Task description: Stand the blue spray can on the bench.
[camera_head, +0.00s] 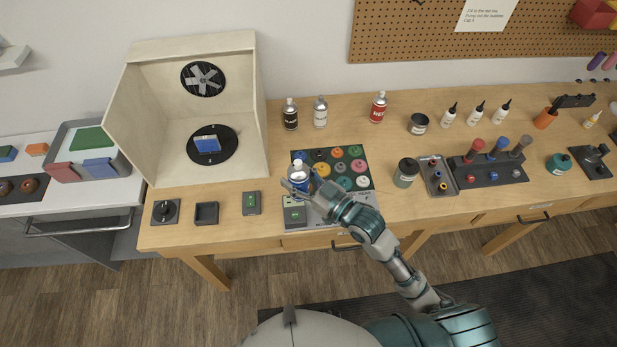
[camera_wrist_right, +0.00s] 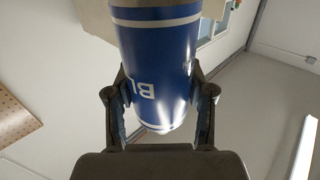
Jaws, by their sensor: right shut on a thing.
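The blue spray can (camera_head: 300,173) with a pale top is over the front left part of the dark paint mat, near the bench's front edge. It looks roughly upright in the head view. My right gripper (camera_head: 303,187) is shut on it. In the right wrist view the blue can (camera_wrist_right: 158,62), with white bands and upside-down lettering, is between the two fingers (camera_wrist_right: 160,108). I cannot tell whether its base touches anything; the gripper and arm hide part of it. The wooden bench (camera_head: 275,222) runs below. My left gripper is not in view.
Black (camera_head: 290,115), white (camera_head: 320,112) and red (camera_head: 379,107) spray cans stand at the back. The dark mat (camera_head: 367,184) holds several paint pots. The spray booth (camera_head: 262,120) is left. A dark jar (camera_head: 406,173) stands right of the mat. Bare wood lies between the back cans.

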